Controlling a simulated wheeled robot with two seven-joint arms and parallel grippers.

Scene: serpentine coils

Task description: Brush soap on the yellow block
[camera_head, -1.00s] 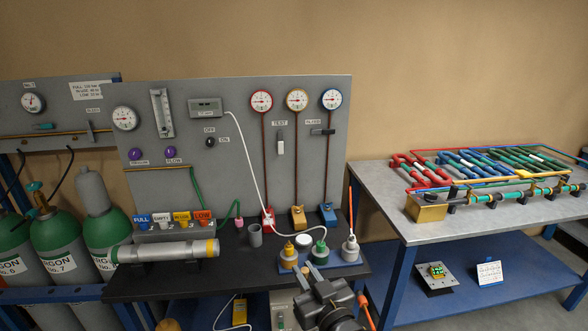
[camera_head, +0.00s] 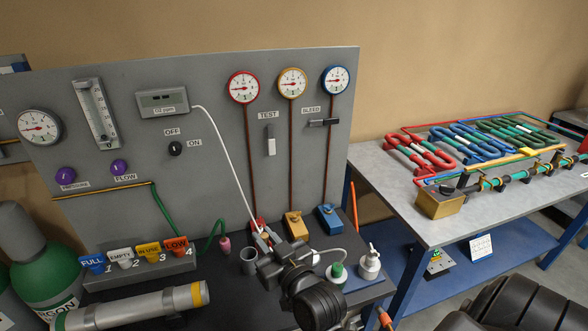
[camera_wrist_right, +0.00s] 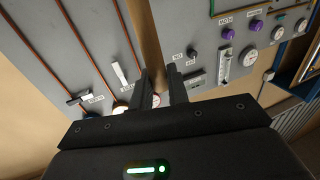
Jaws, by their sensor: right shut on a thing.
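The yellow block (camera_head: 294,226) stands on the dark bench at the foot of the panel, between a red block (camera_head: 256,224) and a blue block (camera_head: 328,218). My right gripper (camera_head: 263,242) is in front of the red block, left of and nearer than the yellow block. In the right wrist view its fingers (camera_wrist_right: 163,86) are shut on a thin tan, stick-like thing (camera_wrist_right: 149,35); its working end is not clear. A green-capped bottle (camera_head: 338,272) and a white bottle (camera_head: 369,263) stand to the right. The gripper hides the yellow-topped bottle. My left gripper is out of view.
A grey cup (camera_head: 248,262) and a pink-tipped green hose (camera_head: 224,245) are left of the gripper. A white cable (camera_head: 225,150) hangs down close to it. The panel (camera_head: 215,200) rises behind. A metal cylinder (camera_head: 130,306) lies at the front left.

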